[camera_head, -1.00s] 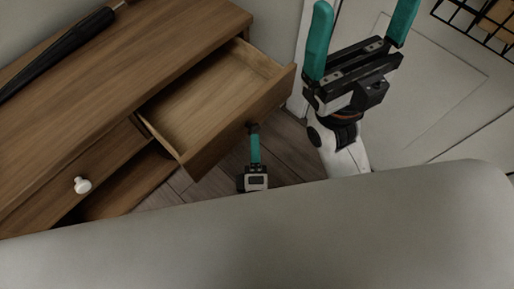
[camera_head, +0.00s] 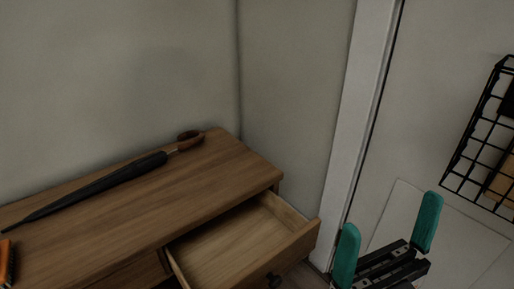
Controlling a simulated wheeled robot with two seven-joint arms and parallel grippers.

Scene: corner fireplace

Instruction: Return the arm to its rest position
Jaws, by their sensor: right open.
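My right gripper (camera_head: 386,247) is at the bottom right of the head view. Its two teal fingers stand wide apart and point up, with nothing between them. It is to the right of the open drawer (camera_head: 226,244), and in the picture it does not overlap it. The rest of my right arm is below the frame. My left gripper is not in the view.
A wooden cabinet (camera_head: 120,224) stands against the wall, its drawer pulled out and empty where it shows. A folded dark umbrella (camera_head: 100,187) and an orange object (camera_head: 7,262) lie on top. A white door (camera_head: 440,130) with a black wire basket (camera_head: 487,145) is at right.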

